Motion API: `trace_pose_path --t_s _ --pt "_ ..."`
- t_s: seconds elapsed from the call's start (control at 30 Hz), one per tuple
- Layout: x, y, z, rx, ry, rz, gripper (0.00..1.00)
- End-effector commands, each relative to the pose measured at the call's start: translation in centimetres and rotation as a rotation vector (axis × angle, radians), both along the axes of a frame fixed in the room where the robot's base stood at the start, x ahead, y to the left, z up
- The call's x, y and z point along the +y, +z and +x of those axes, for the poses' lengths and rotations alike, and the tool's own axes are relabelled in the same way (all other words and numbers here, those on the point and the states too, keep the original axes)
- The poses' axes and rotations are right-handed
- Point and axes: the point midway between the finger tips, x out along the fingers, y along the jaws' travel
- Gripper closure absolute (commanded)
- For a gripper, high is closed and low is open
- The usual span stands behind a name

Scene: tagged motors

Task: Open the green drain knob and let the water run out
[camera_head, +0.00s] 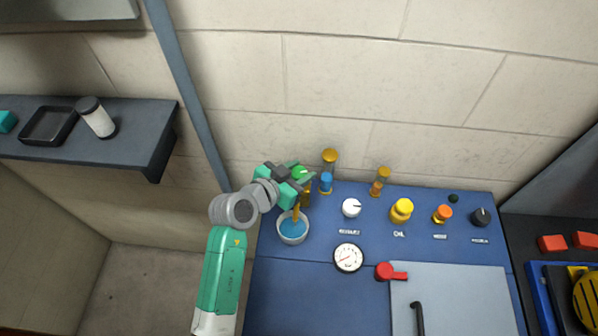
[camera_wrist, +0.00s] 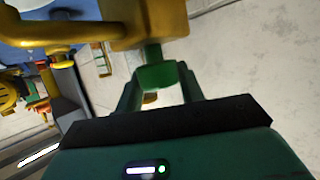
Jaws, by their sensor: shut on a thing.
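The green drain knob (camera_wrist: 158,74) sits on a short green stem below a brass block (camera_wrist: 160,20) in the wrist view. My gripper (camera_wrist: 158,88) is shut on this knob, with one finger on each side. In the head view the gripper (camera_head: 303,176) is at the back left of the blue panel, with bright green of the knob (camera_head: 299,171) showing between its dark parts. A brass spout (camera_head: 296,214) reaches over a round pale bowl (camera_head: 280,235) with blue water in it. Whether water is flowing from the spout cannot be told.
Two brass-topped sight glasses (camera_head: 330,157) (camera_head: 382,174) stand behind the panel. White (camera_head: 351,207), yellow (camera_head: 401,210), orange (camera_head: 443,214) and black (camera_head: 481,217) knobs line the panel to the right. A gauge (camera_head: 348,257) and red handle (camera_head: 387,271) are nearer. A shelf (camera_head: 150,137) is at left.

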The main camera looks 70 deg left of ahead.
Motion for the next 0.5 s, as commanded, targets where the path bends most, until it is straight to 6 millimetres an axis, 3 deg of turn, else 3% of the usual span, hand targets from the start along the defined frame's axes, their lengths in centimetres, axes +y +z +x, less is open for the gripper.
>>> trace_pose_path --t_s 0.2,0.23,0.3,0.33,0.5 --pt "-0.06 -0.4 -0.07 0.006 0.001 -0.005 0.85" --pt "-0.06 -0.41 -0.07 0.006 0.001 -0.005 0.58" --pt "-0.06 -0.4 -0.07 0.007 0.0 -0.004 0.44" --pt "-0.05 -0.37 -0.06 0.006 0.0 -0.004 0.4" --pt "-0.04 -0.26 -0.04 0.004 0.0 -0.003 0.4"
